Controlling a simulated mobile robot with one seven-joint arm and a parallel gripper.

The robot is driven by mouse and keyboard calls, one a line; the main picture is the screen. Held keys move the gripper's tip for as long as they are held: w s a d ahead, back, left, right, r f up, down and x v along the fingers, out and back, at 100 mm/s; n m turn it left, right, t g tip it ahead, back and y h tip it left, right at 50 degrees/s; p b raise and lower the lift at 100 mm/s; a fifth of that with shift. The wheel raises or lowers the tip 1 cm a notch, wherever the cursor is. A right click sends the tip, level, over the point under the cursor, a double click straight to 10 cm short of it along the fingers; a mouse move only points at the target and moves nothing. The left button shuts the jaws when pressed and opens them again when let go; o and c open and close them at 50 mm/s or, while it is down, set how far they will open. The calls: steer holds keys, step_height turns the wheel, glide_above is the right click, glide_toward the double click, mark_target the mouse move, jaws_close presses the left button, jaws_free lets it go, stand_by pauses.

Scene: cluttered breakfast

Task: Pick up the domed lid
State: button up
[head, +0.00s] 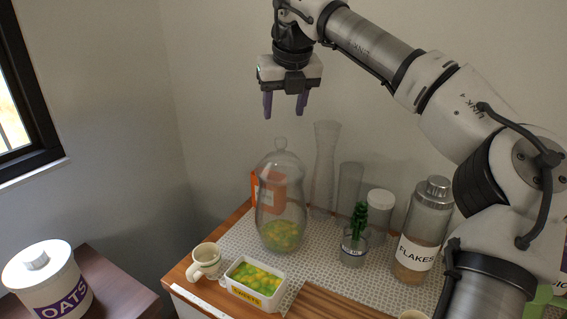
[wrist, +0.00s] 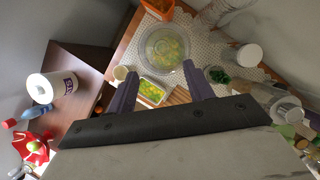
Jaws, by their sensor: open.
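The domed lid (head: 280,159) is clear glass with a small round knob. It sits on top of a tall glass jar (head: 281,205) that holds green and yellow sweets. In the wrist view the lid (wrist: 165,45) shows from above as a clear round shape over the sweets. My gripper (head: 285,111) is open and empty, with its two purple fingers pointing down. In the head view it hangs a little above the knob, apart from it. In the wrist view my fingers (wrist: 161,72) appear below the jar in the picture.
An orange box (head: 266,192), tall glass vase (head: 325,165), potted plant (head: 355,235) and flakes jar (head: 422,230) stand around the jar on a patterned mat. A mug (head: 205,260) and sweets dish (head: 255,284) are in front. An oats canister (head: 46,285) stands at left.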

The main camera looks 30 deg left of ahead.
mark_target(281, 139)
steer(key=x, duration=0.5)
steer(key=shift+a+f+p, duration=0.1)
steer(key=shift+f+p, duration=0.15)
steer(key=shift+p, duration=0.05)
steer(key=p+x, duration=0.1)
steer(key=x, duration=0.4)
steer(key=shift+w+p, duration=0.2)
steer(key=shift+p, duration=0.2)
steer(key=shift+f, duration=0.1)
jaws_close()
